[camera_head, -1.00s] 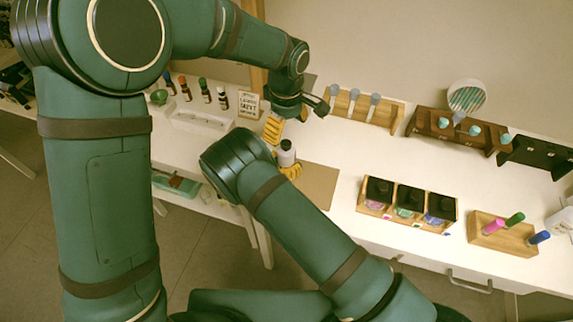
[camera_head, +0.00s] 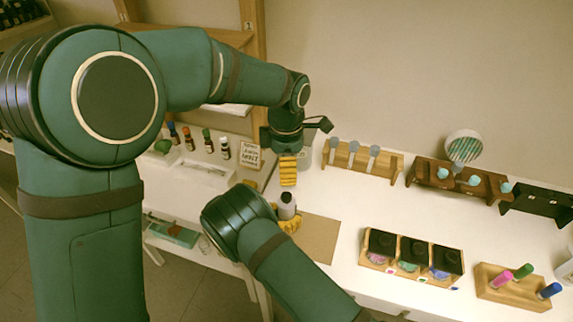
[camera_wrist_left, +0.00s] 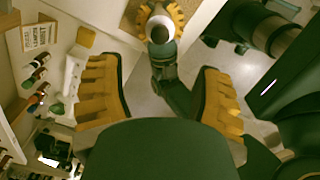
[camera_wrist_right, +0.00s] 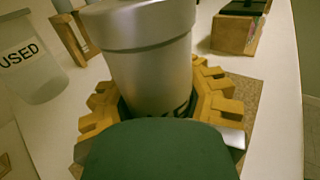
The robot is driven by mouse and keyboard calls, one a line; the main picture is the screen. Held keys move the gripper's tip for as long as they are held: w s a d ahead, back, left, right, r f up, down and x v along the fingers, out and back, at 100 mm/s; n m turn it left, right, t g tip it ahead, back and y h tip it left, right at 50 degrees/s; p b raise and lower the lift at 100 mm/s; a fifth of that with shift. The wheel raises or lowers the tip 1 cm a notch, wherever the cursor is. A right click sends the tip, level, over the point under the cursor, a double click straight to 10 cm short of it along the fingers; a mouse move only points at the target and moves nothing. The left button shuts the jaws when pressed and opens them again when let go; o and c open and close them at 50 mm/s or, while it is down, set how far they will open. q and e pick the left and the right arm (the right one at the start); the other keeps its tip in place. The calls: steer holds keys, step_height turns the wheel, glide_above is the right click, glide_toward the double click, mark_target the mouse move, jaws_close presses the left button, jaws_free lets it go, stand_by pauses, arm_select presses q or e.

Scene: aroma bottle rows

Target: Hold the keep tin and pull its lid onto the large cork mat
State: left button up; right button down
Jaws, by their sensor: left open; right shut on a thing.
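The keep tin (camera_head: 287,208) is a grey cylinder, upright in my right gripper (camera_head: 288,222). In the right wrist view the tin (camera_wrist_right: 155,75) stands between the yellow finger pads, with its wider lid (camera_wrist_right: 140,25) on top. The large cork mat (camera_head: 319,240) lies beside and under the tin, partly hidden by my right arm; it also shows in the right wrist view (camera_wrist_right: 240,90). My left gripper (camera_head: 288,182) is open, pointing down just above the tin. In the left wrist view its fingers (camera_wrist_left: 165,95) are apart and empty, with the lid (camera_wrist_left: 160,30) beyond them.
A jar marked USED (camera_wrist_right: 30,65) stands near the tin. A wooden rack (camera_head: 362,160) is behind, and an open-lidded wooden box row (camera_head: 410,258) stands to the right. Small bottles (camera_head: 207,140) and a sign (camera_head: 250,155) are at left. The table's middle is clear.

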mark_target(287, 195)
arm_select(q)
step_height(287, 195, down, 12)
steer(key=shift+r, duration=0.1)
stand_by(0.5)
steer(key=shift+o, duration=0.2)
jaws_close()
steer(key=shift+r, duration=0.15)
stand_by(0.4)
steer(key=shift+r, duration=0.9)
steer(key=shift+r, duration=2.05)
arm_select(e)
steer(key=c, duration=0.5)
jaws_free()
steer(key=shift+c, duration=0.2)
